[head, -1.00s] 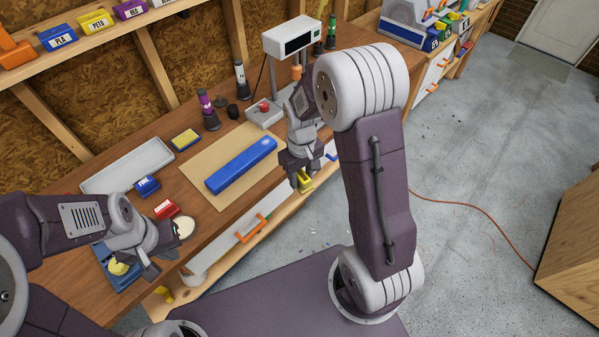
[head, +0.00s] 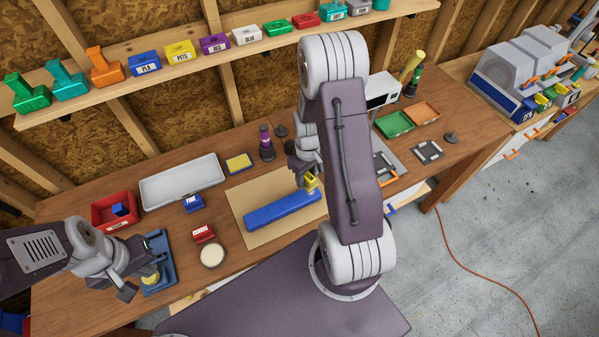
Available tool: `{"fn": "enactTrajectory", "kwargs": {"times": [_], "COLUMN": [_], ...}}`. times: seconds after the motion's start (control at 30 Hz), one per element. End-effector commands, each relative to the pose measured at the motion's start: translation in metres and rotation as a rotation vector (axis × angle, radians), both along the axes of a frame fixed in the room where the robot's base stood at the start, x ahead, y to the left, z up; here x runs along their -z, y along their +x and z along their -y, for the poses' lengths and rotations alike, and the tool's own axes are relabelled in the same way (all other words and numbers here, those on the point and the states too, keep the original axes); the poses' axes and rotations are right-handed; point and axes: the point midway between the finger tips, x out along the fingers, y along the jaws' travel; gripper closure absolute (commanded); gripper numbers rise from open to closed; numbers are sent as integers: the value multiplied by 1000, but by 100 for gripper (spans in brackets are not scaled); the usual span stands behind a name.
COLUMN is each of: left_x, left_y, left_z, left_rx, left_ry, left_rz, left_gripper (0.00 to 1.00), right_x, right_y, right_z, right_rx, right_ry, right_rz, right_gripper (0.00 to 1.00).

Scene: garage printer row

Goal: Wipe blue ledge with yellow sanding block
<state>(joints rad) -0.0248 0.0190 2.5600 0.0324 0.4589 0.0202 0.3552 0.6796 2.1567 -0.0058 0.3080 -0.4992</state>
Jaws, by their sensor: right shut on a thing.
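The blue ledge (head: 280,212) is a long bar lying on a tan board (head: 246,187) on the wooden bench. My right gripper (head: 309,178) is shut on the yellow sanding block (head: 311,184) at the right end of the ledge. I cannot tell whether the block touches the ledge's top. My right arm hides part of the bench beside it. My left gripper (head: 139,280) looks open and empty, low over the bench's front left, close to a blue holder (head: 161,256) with a yellow piece in it.
A yellow, dark-edged pad (head: 239,163) and a white tray (head: 182,181) lie behind the board. A red bin (head: 115,211), a small red box (head: 203,233) and a round pale disc (head: 212,256) are to the left. A purple-banded bottle (head: 266,143) stands behind.

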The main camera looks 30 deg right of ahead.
Motion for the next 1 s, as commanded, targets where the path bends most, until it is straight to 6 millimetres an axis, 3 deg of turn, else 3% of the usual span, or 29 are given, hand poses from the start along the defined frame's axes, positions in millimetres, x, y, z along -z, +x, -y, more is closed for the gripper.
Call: {"fn": "enactTrajectory", "kwargs": {"times": [0.27,0.63,1.0], "left_x": [14,54,55], "left_y": [0,0,0], "left_z": [0,0,0], "left_rx": [0,0,0], "left_ry": [0,0,0], "left_rz": [0,0,0], "left_gripper": [100,100,100], "right_x": [15,59,61], "right_y": [0,1,1], "right_z": [0,0,0], "right_rx": [0,-1,-1], "right_ry": [0,0,0], "right_rz": [0,0,0], "right_gripper": [93,93,93]}}
